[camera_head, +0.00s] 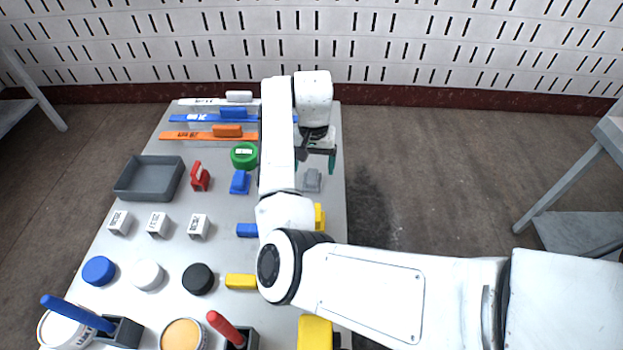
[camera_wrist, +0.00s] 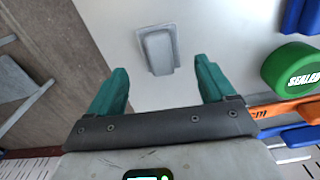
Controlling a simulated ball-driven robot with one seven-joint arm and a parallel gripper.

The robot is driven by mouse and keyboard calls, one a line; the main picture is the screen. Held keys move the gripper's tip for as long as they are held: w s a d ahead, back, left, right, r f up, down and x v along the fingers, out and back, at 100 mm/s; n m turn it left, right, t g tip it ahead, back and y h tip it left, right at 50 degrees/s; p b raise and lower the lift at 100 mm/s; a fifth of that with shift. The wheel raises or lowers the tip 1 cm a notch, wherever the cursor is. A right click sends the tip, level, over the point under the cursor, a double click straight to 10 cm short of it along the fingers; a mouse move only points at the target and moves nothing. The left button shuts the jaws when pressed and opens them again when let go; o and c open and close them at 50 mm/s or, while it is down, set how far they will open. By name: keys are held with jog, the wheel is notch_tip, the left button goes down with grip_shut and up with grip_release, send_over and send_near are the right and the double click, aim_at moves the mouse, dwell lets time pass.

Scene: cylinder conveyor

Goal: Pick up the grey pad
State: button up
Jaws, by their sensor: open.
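The grey pad (camera_head: 312,180) lies on the light table near its right edge, just in front of my gripper in the head view. In the wrist view the grey pad (camera_wrist: 158,50) is a raised block on a thin flat base, ahead of and roughly between the fingertips. My gripper (camera_wrist: 160,82) has two teal fingers set wide apart with nothing between them. It also shows in the head view (camera_head: 320,160), above the table; its height over the pad is hard to tell. Nothing hides the pad in the wrist view.
A green round container (camera_wrist: 291,66) marked SEALED stands right of the pad in the wrist view. A blue block (camera_head: 240,182) and a red item (camera_head: 200,177) lie to the left. A grey tray (camera_head: 150,196) sits at the left edge. Orange (camera_head: 205,136) and blue strips lie behind.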

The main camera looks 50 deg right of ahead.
aim_at(312, 173)
jog(key=shift+w+f, duration=0.1)
jog(key=shift+f, duration=1.9)
jog(key=shift+c, duration=0.3)
jog(key=c, duration=1.1)
